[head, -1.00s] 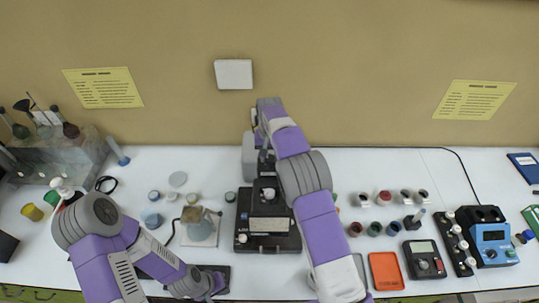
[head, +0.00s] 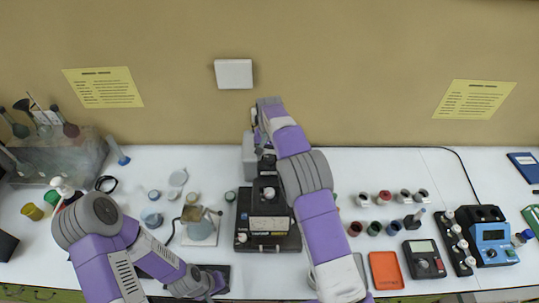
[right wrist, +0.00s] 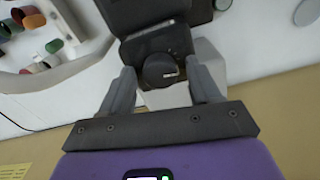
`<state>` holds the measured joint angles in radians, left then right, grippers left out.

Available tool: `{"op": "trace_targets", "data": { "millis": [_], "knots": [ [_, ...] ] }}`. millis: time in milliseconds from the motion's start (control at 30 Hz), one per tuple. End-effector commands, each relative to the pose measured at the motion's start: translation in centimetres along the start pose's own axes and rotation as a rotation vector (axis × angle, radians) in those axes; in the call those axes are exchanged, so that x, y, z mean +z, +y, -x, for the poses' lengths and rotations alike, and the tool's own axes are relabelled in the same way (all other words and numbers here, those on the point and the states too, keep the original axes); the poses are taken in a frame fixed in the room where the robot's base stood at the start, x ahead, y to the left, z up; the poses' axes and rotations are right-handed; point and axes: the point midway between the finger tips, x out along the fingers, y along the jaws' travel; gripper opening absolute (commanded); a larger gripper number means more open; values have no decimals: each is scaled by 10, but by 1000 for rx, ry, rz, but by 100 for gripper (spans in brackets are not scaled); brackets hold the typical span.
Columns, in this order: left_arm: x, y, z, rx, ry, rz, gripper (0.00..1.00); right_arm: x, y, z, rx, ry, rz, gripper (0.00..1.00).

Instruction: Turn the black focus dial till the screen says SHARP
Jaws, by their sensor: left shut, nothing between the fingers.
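The black focus dial (right wrist: 160,70) shows in the right wrist view as a round knob with a small white mark. It sits on a black instrument (head: 268,205) with a pale front panel, at the middle of the bench. My right gripper (right wrist: 161,75) is open, with one finger on each side of the dial and visible gaps. In the head view my right arm reaches over the instrument's right side, and the dial cannot be made out there. My left gripper (head: 214,283) is shut and empty near the bench's front edge. No screen wording is readable.
A small stand with a beaker (head: 200,225) is left of the instrument. An orange tray (head: 386,270), a black meter (head: 424,259), a blue device (head: 492,240) and several small jars are to the right. A glassware rack (head: 60,160) stands at far left. The wall is behind.

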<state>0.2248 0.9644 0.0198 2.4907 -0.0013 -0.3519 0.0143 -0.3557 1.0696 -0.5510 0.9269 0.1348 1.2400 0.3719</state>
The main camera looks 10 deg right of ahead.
Motion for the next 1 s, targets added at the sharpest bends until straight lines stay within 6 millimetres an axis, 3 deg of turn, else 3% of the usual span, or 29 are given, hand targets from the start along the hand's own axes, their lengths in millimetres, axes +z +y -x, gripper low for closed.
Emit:
{"op": "trace_targets", "data": {
  "millis": [333, 733, 1000],
  "knots": [
    [0, 0, 0, 0, 0, 0, 0, 0, 0, 3, -1, 0, 1, 66],
    [0, -1, -3, 0, 0, 0, 0, -1, 0, 64, -1, 3, 1, 66],
    [0, -1, -2, 0, 0, 0, 0, 0, 0, 76, 0, -1, 0, 66]
  ]
}}
